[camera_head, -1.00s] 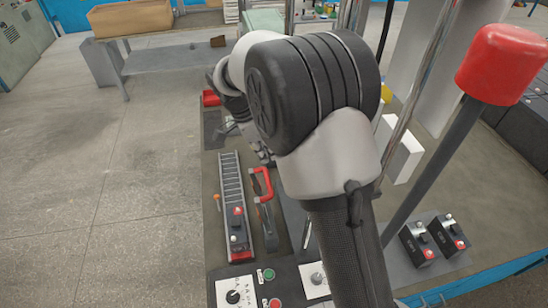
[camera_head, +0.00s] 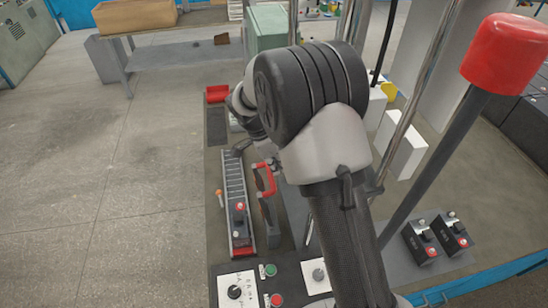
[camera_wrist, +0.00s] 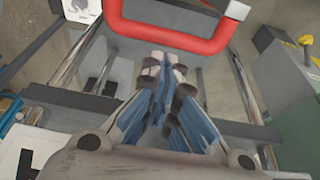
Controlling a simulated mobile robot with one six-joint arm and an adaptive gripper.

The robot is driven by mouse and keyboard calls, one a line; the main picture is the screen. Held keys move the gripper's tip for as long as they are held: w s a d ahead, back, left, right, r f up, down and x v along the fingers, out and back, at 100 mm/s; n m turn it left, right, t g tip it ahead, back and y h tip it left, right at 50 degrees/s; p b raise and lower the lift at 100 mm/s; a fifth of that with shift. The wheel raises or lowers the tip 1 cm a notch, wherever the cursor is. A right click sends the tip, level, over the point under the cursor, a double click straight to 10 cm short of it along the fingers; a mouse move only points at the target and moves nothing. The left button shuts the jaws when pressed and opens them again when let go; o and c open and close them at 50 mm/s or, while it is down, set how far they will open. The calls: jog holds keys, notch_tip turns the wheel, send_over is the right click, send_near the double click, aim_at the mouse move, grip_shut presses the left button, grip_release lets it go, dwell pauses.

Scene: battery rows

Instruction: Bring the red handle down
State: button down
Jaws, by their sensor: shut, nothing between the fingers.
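The red handle (camera_wrist: 170,38) is a U-shaped bar across the top of the wrist view. In the head view it shows as a small red loop (camera_head: 268,180) beside a metal rail, partly near my arm. My gripper (camera_wrist: 165,68) is shut and empty, its blue-and-grey fingers pointing at the bar. In the picture the fingertips lie just below the bar; I cannot tell whether they touch it.
A red-capped lever (camera_head: 505,55) rises at the right. A rail (camera_head: 236,195) runs left of the handle. Green and red buttons and a dial panel (camera_head: 236,291) sit at the front. Chrome posts (camera_head: 408,110) stand behind my arm. Open floor lies left.

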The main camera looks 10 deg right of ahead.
jog(key=shift+x, duration=0.85)
jog(key=shift+a, duration=0.1)
